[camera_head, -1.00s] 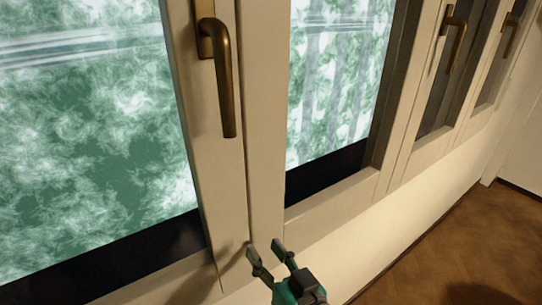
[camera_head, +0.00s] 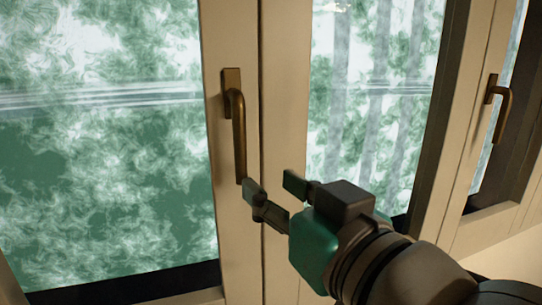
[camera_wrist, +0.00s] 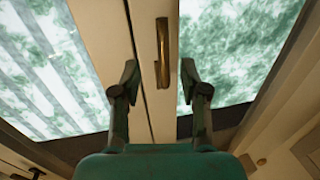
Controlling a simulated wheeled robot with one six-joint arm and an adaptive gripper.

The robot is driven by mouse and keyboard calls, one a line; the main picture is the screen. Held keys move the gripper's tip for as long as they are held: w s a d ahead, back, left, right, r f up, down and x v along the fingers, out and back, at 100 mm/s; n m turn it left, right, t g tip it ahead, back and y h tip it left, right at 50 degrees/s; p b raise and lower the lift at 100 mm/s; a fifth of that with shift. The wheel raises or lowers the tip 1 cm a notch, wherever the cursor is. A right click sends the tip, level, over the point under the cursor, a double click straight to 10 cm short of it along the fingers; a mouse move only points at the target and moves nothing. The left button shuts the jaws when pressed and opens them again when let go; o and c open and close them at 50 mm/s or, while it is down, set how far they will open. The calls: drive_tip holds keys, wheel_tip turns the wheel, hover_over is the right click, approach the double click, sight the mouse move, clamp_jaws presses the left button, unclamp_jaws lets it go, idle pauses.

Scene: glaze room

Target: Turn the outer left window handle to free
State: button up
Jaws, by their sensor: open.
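A bronze window handle (camera_head: 239,135), the leftmost in the head view, hangs straight down from its plate on the cream window frame. My gripper (camera_head: 268,184) is open and empty, just below and right of it. One fingertip appears close to the handle's lower end; I cannot tell whether they touch. In the wrist view the handle (camera_wrist: 162,45) shows beyond and between the two spread fingertips of my gripper (camera_wrist: 160,72). No part of the handle is gripped.
A second bronze handle (camera_head: 502,105) sits on the frame to the right, its grip hanging down. Large glass panes flank the near frame post (camera_head: 285,110). A dark sill strip (camera_head: 130,286) runs along the bottom of the left pane.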

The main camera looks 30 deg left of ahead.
sight(243, 155)
drive_tip(key=x, duration=0.3)
drive_tip(key=r+x, duration=0.1)
drive_tip(key=x, duration=0.5)
drive_tip(key=shift+a+r, duration=0.3)
drive_tip(key=shift+a, duration=0.1)
clamp_jaws()
